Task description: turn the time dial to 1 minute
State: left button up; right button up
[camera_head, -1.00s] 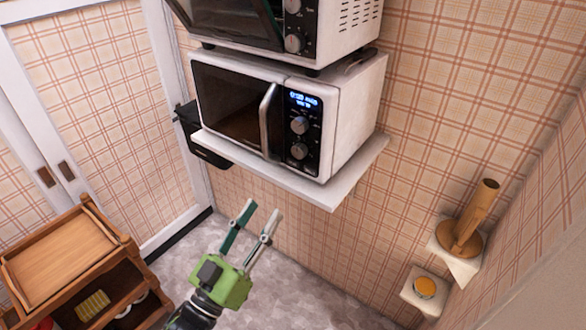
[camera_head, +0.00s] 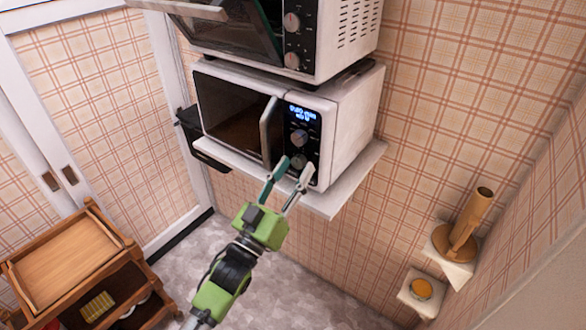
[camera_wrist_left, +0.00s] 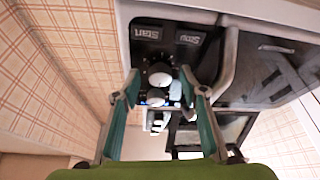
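The white microwave (camera_head: 350,120) stands on a wall shelf, with a lit blue display (camera_head: 302,113) on its black panel. Below the display are an upper dial (camera_head: 299,137) and a lower dial (camera_head: 299,162). My left gripper (camera_head: 294,166) is open, its fingertips in front of the lower dial in the head view. The wrist view shows the panel upside down, with the nearer dial (camera_wrist_left: 160,75) between the open fingers and the other dial (camera_wrist_left: 155,97) just beyond. I see no clear contact. The display digits are too blurred to read. My right gripper is out of view.
The microwave handle (camera_head: 269,130) juts out left of the dials. A toaster oven (camera_head: 345,40) sits above, its door open. The shelf edge (camera_head: 325,205) lies below. A wooden cart (camera_head: 60,265) stands at lower left; small wall shelves (camera_head: 455,270) are at right.

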pick_arm(q)
jog(key=shift+c, duration=0.3)
jog(key=c, duration=1)
jog(key=shift+c, duration=0.2)
jog(key=shift+f+m+h, duration=0.1)
jog(key=shift+m+h, duration=0.2)
jog(key=shift+m, duration=0.2)
